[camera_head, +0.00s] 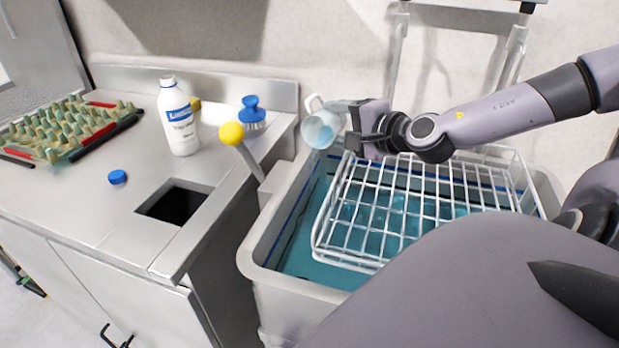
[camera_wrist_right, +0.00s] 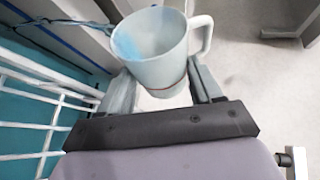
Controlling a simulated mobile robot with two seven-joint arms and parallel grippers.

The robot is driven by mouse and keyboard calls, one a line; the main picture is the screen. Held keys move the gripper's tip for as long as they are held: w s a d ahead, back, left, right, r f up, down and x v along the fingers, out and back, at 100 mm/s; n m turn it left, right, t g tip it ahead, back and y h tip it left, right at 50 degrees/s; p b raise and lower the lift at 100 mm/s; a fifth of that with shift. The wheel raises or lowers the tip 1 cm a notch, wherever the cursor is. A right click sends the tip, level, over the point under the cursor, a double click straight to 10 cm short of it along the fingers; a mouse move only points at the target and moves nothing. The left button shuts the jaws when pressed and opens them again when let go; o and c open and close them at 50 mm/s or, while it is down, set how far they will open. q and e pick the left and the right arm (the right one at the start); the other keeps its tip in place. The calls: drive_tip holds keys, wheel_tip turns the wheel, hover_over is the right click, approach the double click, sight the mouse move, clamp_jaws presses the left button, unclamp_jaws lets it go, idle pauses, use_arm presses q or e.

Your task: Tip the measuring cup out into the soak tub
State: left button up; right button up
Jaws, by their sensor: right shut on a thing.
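The measuring cup (camera_head: 314,133) is whitish and translucent, with blue inside. It is held above the far left corner of the soak tub (camera_head: 262,268) and looks tilted, its mouth partly toward the head camera. My right gripper (camera_head: 345,118) is shut on it from the right. In the right wrist view the cup (camera_wrist_right: 160,68) sits between the two fingers of the gripper (camera_wrist_right: 163,88), its handle free to the right and a blue patch inside. The tub is light grey and holds teal liquid. My left gripper is not in view.
A white wire basket (camera_head: 322,238) covers much of the tub; open liquid shows along its left. A yellow knob (camera_head: 231,133) on a lever stands left of the tub.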

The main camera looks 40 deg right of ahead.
drive_tip(key=shift+f+b, duration=0.15)
drive_tip(key=shift+b, duration=0.2)
drive_tip(key=shift+a+n, duration=0.15)
drive_tip(key=shift+n, duration=0.15)
